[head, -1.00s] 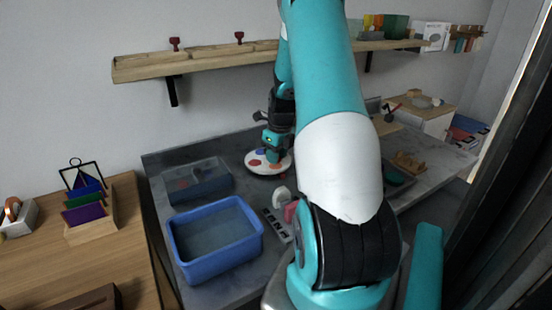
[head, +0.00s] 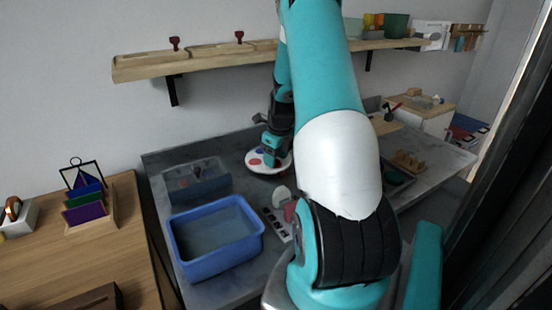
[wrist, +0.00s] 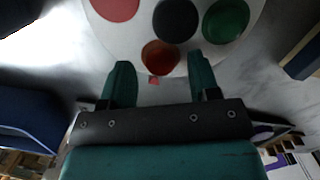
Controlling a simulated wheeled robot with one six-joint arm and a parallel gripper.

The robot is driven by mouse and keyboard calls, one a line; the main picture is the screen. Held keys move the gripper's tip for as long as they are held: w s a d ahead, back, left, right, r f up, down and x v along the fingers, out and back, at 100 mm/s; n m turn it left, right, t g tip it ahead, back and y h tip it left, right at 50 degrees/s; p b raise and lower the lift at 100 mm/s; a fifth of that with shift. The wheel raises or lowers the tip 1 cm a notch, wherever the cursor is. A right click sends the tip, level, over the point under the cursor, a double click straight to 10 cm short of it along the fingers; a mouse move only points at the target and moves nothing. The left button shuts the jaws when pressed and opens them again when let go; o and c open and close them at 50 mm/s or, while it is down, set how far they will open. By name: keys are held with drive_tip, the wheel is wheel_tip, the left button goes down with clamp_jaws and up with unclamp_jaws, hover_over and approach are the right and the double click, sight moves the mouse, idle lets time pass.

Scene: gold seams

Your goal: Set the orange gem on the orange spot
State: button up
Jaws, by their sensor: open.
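A round white disc (wrist: 95,28) with coloured spots lies in front of my gripper (wrist: 162,78) in the wrist view; it also shows in the head view (head: 255,169). Red, dark grey and green spots show on it. A rounded, shaded brown-orange patch (wrist: 160,57) sits at its near edge between my fingertips; I cannot tell whether it is the orange gem, the orange spot or the gem on the spot. A small red mark (wrist: 153,80) shows just below it. My gripper is open, its fingers apart on either side of the patch, low by the disc.
A blue bin (head: 190,268) stands on the grey bench, with a grey divided box (head: 190,194) behind it. A wooden shelf (head: 215,60) runs along the wall above. A pale strip with dark squares (head: 277,226) lies right of the bin.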

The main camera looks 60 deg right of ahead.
sight(278, 163)
drive_tip(key=r, duration=0.7)
drive_tip(key=shift+s, duration=0.4)
drive_tip(key=shift+a, duration=0.1)
